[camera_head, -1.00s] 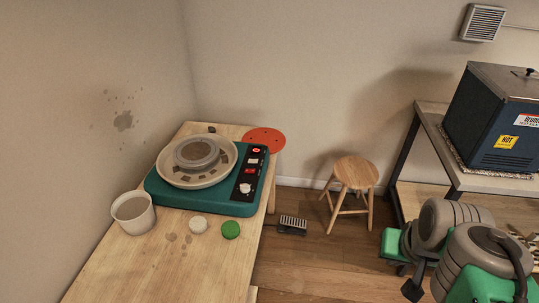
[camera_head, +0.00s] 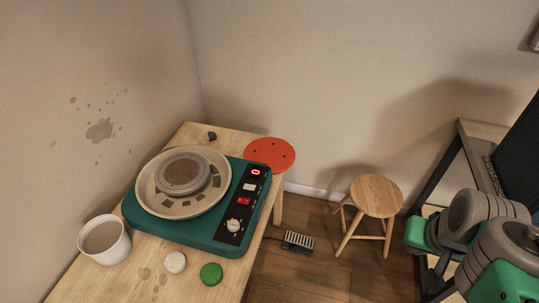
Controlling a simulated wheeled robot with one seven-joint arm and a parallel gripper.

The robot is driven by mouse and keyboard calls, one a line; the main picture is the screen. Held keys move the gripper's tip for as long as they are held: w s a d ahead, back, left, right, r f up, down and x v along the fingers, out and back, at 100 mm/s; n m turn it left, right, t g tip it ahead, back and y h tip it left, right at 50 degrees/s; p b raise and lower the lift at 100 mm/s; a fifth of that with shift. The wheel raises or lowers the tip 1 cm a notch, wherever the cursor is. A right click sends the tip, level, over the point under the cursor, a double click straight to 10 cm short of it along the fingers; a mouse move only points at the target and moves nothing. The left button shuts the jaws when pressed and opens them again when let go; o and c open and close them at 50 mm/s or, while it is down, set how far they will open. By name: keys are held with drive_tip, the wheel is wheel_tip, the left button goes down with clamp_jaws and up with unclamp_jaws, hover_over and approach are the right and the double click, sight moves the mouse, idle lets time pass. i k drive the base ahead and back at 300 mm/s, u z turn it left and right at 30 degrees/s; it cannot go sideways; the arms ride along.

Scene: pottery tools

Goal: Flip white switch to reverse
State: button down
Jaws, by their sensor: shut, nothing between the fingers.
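The white switch (camera_head: 250,187) sits on the black control panel (camera_head: 246,213) on the right side of the teal pottery wheel (camera_head: 205,239). It is a small pale rocker, too small to tell which way it is tipped. Above it is a round button with a lit red ring (camera_head: 256,171). Below it are a red switch (camera_head: 244,201) and a white knob (camera_head: 234,225). My arm's grey and green links show at the lower right, well away from the panel. My gripper's fingers are not in view.
The wheel stands on a wooden table (camera_head: 123,284). A white bucket (camera_head: 111,255), a white disc (camera_head: 175,262) and a green disc (camera_head: 210,273) are in front. A red bat (camera_head: 270,154) is behind. A stool (camera_head: 376,195) and a foot pedal (camera_head: 298,241) are on the floor.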

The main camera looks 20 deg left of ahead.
sight(247, 187)
drive_tip(key=u, duration=0.05)
drive_tip(key=i, duration=1)
drive_tip(key=u, duration=4.1)
